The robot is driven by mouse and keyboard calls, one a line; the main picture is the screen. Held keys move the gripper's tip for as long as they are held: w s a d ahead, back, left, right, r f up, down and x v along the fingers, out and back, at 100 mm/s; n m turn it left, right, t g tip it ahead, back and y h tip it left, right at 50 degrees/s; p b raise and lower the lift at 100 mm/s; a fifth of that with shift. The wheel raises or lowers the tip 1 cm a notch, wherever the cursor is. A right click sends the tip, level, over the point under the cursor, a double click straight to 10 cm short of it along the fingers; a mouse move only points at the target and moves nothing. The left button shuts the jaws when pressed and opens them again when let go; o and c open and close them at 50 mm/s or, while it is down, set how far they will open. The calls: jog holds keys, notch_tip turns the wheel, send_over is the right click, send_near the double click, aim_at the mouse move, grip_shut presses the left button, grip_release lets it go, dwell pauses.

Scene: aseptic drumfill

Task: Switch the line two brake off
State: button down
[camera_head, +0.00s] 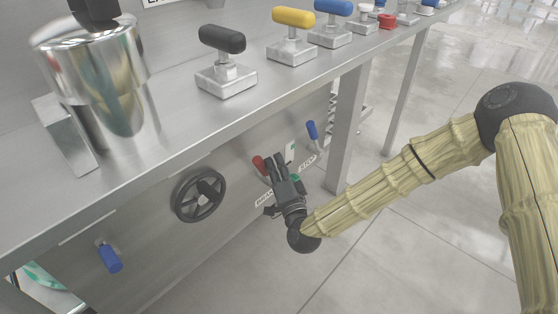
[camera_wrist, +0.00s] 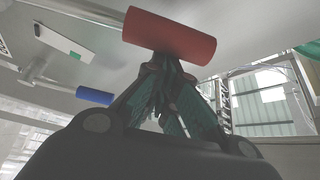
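A lever with a red grip (camera_head: 258,165) sits on the grey panel under the bench. A white label (camera_head: 265,197) below it is partly covered by my gripper and is too small to read surely. My gripper (camera_head: 277,160) is just right of the red grip. In the wrist view, the red grip (camera_wrist: 168,35) lies across the top, directly beyond my fingertips (camera_wrist: 168,68). The fingers come together with nothing visible between them. The tips overlap the grip's lower edge in that view; I cannot tell whether they touch it.
A blue-gripped lever (camera_head: 312,130) is right of the red one, and another blue-gripped lever (camera_head: 108,258) is at lower left. A black handwheel (camera_head: 201,195) sits between. A bench leg (camera_head: 345,130) stands right of my gripper. Open floor (camera_head: 430,240) lies right.

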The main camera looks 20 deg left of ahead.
jog(key=shift+s+a+f, duration=0.1)
jog(key=shift+s+f, duration=0.05)
jog(key=shift+s, duration=0.15)
jog(key=s+d+p, duration=0.3)
jog(key=d+p, duration=0.1)
jog(key=d, duration=0.4)
jog(key=shift+s+d, duration=0.35)
jog(key=shift+d, duration=0.05)
dwell(0.3)
jog(key=shift+f, duration=0.2)
